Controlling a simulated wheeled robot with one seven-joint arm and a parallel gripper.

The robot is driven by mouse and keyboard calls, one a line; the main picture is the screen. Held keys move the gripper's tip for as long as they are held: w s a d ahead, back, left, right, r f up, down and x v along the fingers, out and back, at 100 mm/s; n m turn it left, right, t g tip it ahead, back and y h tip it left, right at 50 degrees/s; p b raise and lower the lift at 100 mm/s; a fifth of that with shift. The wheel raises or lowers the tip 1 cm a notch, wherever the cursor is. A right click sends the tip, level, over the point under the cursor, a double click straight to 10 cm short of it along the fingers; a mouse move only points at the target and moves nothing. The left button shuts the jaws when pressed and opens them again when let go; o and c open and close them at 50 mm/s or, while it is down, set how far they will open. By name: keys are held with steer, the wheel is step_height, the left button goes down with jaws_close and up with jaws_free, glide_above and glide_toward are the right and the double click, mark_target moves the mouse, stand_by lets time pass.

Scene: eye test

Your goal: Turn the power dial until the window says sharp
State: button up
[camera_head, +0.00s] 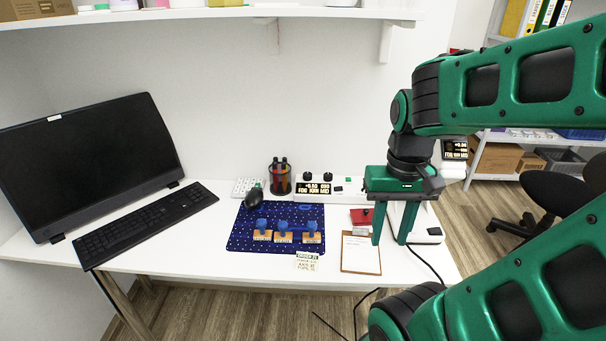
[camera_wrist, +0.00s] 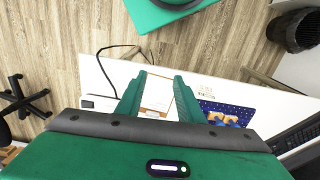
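A white box with a black display window (camera_head: 319,188) stands at the back of the desk. Its small text seems to include "FOG"; the rest is hard to read. Two black knobs, a left one (camera_head: 307,176) and a right one (camera_head: 328,176), sit on its top. I cannot tell which is the power dial. A second display (camera_head: 455,148) with similar text shows on a white instrument, partly behind my arm. My gripper (camera_head: 391,238) is open and empty, pointing down near the desk's right end, apart from the knobs. Its fingers also show in the wrist view (camera_wrist: 158,98).
A clipboard (camera_head: 361,262) and a red block (camera_head: 361,216) lie left of my gripper. A blue mat (camera_head: 241,238) holds wooden blocks with blue tops. A shelf (camera_head: 210,14) hangs above.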

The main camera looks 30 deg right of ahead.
steer(key=w+d+r+m, duration=0.1)
steer(key=w+d+r, duration=0.1)
steer(key=w+d, duration=0.15)
steer(key=m+t+h, duration=0.1)
steer(key=m+h, duration=0.4)
steer(key=m, duration=0.3)
glide_above(307, 173)
steer(key=s+a, duration=0.1)
steer(key=a, duration=0.4)
step_height(307, 173, down, 7)
steer(key=x, duration=1)
